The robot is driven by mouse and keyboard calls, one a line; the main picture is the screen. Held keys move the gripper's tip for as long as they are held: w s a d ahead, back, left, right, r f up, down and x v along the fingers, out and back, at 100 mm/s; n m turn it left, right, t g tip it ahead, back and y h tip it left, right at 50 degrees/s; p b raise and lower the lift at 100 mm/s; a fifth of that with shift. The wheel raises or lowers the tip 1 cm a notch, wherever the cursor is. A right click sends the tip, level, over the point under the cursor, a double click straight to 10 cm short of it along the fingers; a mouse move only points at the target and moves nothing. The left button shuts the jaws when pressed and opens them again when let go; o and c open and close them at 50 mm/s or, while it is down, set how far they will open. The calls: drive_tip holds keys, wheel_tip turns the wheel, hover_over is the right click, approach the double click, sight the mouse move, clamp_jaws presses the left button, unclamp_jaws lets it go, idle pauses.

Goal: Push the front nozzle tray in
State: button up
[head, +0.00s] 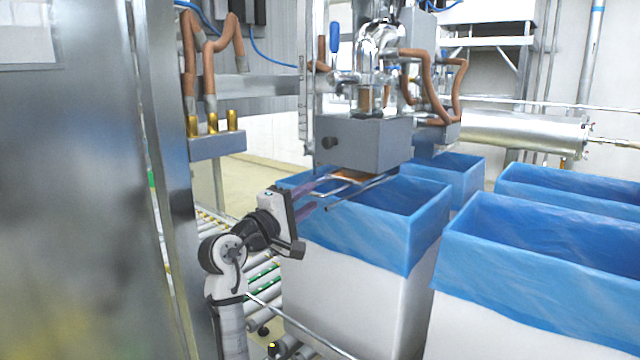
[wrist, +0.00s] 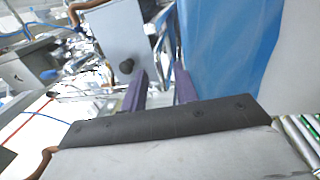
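The front nozzle tray (head: 362,190) shows in the head view as thin metal rails and a brownish plate under the grey nozzle box (head: 362,146). It sticks out toward my arm, over the near rim of a blue-lined box (head: 408,232). My gripper (head: 322,193) is just left of the tray's outer end. Its two purple fingers point at the tray and are spread apart. In the wrist view, the fingers (wrist: 160,80) have a gap between them, with thin metal parts beyond. I cannot tell whether a finger touches the tray. The nozzle box with its black knob (wrist: 126,66) shows above the left finger.
More blue-lined boxes stand to the right (head: 540,260) and behind (head: 445,178). A roller conveyor (head: 262,275) runs below my arm. A large metal panel (head: 75,190) fills the left side. Copper-coloured hoses (head: 210,60) hang above.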

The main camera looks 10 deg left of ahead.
drive_tip(key=p+x, duration=0.1)
drive_tip(key=x, duration=0.4)
drive_tip(key=shift+a, duration=0.1)
clamp_jaws()
